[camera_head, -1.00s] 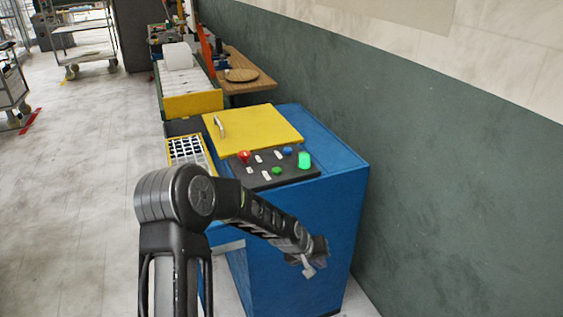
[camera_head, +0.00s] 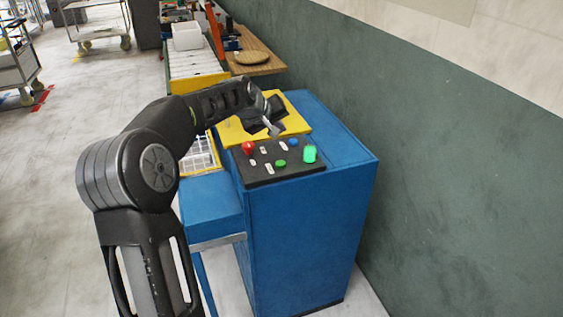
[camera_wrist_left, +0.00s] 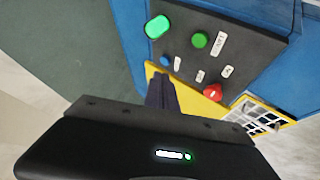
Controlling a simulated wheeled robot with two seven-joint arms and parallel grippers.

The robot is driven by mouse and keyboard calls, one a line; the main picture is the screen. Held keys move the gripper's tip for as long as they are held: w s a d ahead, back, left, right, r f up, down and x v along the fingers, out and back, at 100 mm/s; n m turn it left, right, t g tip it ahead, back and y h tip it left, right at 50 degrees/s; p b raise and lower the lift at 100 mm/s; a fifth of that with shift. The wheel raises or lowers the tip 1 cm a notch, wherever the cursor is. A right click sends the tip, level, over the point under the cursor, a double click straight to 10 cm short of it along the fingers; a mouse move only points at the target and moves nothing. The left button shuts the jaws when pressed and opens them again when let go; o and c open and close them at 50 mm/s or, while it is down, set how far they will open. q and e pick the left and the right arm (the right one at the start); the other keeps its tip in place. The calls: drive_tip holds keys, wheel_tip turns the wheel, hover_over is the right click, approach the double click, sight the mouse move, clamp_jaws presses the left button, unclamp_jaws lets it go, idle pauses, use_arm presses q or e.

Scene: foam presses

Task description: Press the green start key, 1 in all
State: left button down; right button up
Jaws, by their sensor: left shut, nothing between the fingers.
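The green start key (camera_head: 281,163) is a small round green button on the black control panel (camera_head: 257,181) of the blue machine. In the left wrist view the key (camera_wrist_left: 199,40) has a white label beside it. My left gripper (camera_head: 274,131) is shut and empty. It hangs above the panel's back edge, near the yellow lid, apart from the key. In the left wrist view its fingers (camera_wrist_left: 160,93) point toward the panel, lower left of the key. My right gripper is not in view.
A taller lit green lamp (camera_head: 309,154), a blue button (camera_head: 293,141) and a red knob (camera_head: 248,148) share the panel. The yellow lid (camera_head: 232,133) lies behind it. The blue housing (camera_head: 312,219) stands close to the green wall (camera_head: 440,170). Open floor lies at left.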

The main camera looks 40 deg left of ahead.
use_arm(q)
drive_tip(key=shift+f, duration=0.15)
drive_tip(key=b, duration=0.6)
hover_over(279, 165)
wheel_tip(279, 165, down, 7)
drive_tip(key=shift+w+f, duration=0.15)
drive_tip(key=shift+f+b, duration=0.3)
drive_tip(key=shift+f, duration=0.4)
drive_tip(key=shift+f, duration=0.1)
idle(1.1)
drive_tip(key=shift+f+b, duration=0.3)
drive_tip(key=shift+b, duration=0.1)
drive_tip(key=shift+f+b, duration=0.45)
drive_tip(key=shift+f, duration=0.1)
idle(0.5)
idle(0.4)
drive_tip(key=shift+r+p, duration=0.65)
drive_tip(key=shift+r, duration=0.35)
